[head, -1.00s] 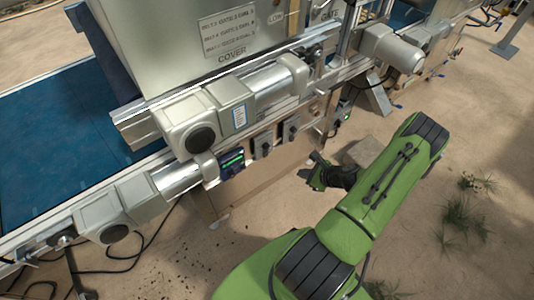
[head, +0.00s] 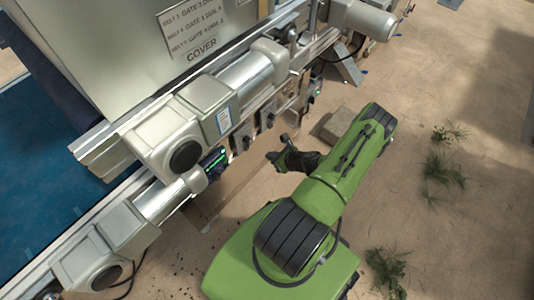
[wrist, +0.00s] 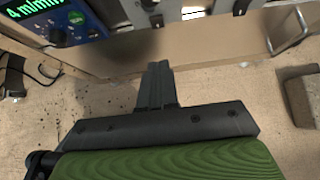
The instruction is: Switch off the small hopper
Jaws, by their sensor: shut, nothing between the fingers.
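Two small dark switches sit on the machine's side panel under the motors in the head view: one nearer the display (head: 242,139), the other further along (head: 267,119). Their labels are unreadable, so I cannot tell which serves the small hopper. In the wrist view, the dark lower part of one switch (wrist: 150,5) shows at the top edge, beyond my fingertips. My gripper (head: 279,157) is shut and empty, below and to the right of the switches, apart from the panel. Its closed dark fingers (wrist: 157,70) point towards the panel.
A control box (head: 214,162) with a green display and knob is left of the switches; it also shows in the wrist view (wrist: 55,20). Grey motors (head: 172,135) jut out above. A concrete block (head: 335,126) lies on the sandy floor, near my arm.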

